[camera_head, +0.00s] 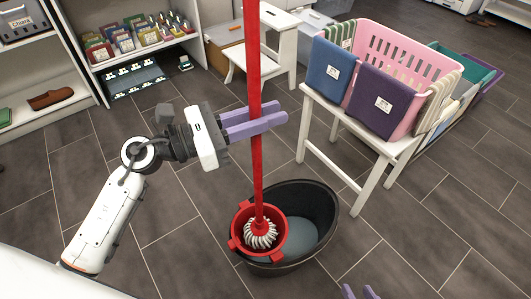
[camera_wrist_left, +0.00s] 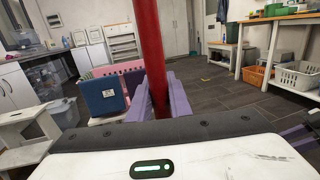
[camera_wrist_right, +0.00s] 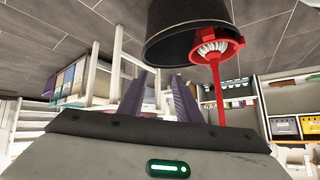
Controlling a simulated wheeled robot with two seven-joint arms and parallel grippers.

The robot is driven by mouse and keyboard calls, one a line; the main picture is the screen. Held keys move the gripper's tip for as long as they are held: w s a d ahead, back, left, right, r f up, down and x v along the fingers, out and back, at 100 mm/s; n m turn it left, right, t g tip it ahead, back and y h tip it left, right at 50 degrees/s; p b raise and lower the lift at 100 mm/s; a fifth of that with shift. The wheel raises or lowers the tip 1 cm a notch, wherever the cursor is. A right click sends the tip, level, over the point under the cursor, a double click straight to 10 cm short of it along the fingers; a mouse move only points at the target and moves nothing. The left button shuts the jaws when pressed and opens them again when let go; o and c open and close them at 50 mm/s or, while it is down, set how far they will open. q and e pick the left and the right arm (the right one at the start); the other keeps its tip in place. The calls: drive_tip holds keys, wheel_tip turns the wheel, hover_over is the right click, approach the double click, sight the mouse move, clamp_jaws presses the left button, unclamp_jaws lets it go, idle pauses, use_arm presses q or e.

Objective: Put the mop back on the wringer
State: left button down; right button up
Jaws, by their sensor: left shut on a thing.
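The mop has a long red handle (camera_head: 256,150) and a white stringy head (camera_head: 260,236). It stands nearly upright, its head within the red wringer (camera_head: 239,243). Whether the head rests on the wringer's bottom is hidden. The wringer sits at the near left of the black bucket (camera_head: 327,213). My left gripper (camera_head: 277,116) is shut on the handle well above the bucket; the handle also shows between its fingers in the left wrist view (camera_wrist_left: 150,40). My right gripper (camera_wrist_right: 160,88) is open and empty, with the bucket and wringer (camera_wrist_right: 230,42) ahead of it.
A white stool (camera_head: 358,180) right of the bucket carries a pink basket (camera_head: 425,72) draped with towels. A white step stool (camera_head: 285,45) stands behind. Shelves (camera_head: 90,65) line the back left. The tiled floor left of the bucket is clear.

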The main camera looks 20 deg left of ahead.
use_arm(q)
wheel_tip(320, 180, down, 6)
drive_tip(key=shift+r+b, duration=0.1)
drive_tip(key=shift+b, duration=0.75)
use_arm(e)
drive_tip(key=shift+w+a+f, duration=0.15)
drive_tip(key=shift+a, duration=0.05)
use_arm(q)
drive_tip(key=shift+f, duration=0.2)
drive_tip(key=c, duration=1.6)
unclamp_jaws()
drive_tip(key=shift+c, duration=0.2)
use_arm(e)
drive_tip(key=shift+f, duration=0.2)
